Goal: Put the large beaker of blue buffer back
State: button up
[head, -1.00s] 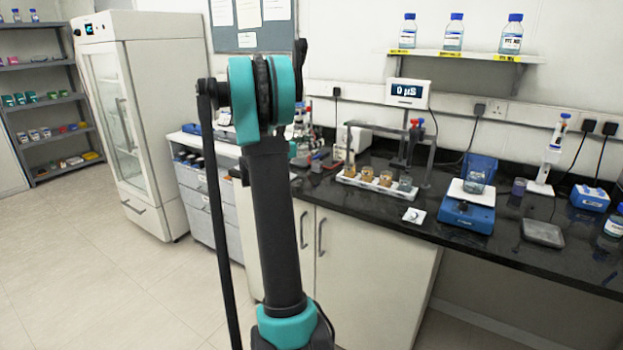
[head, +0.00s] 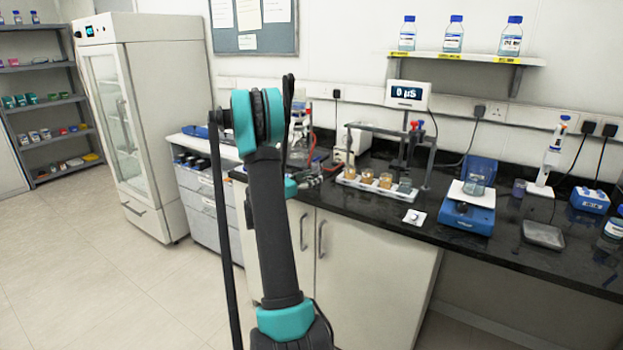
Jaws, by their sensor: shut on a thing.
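My gripper (head: 312,178) shows small and grey at the end of my arm, low over the left part of the black bench. It is partly hidden behind my arm. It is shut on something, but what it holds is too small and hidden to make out. A clear beaker with bluish liquid (head: 478,179) stands upright on a blue bench device (head: 468,216), well to the right of my gripper and apart from it. I cannot tell whether this is the large beaker of blue buffer.
A white tray (head: 376,196) with several small beakers stands right of my gripper, under a stand with a display (head: 408,94). Bottles sit on the wall shelf (head: 470,56). A pipette on a stand (head: 553,155) and a grey pad (head: 543,234) are at the right.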

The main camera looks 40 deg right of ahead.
jog(key=o, duration=1.2)
jog(key=shift+o, duration=0.2)
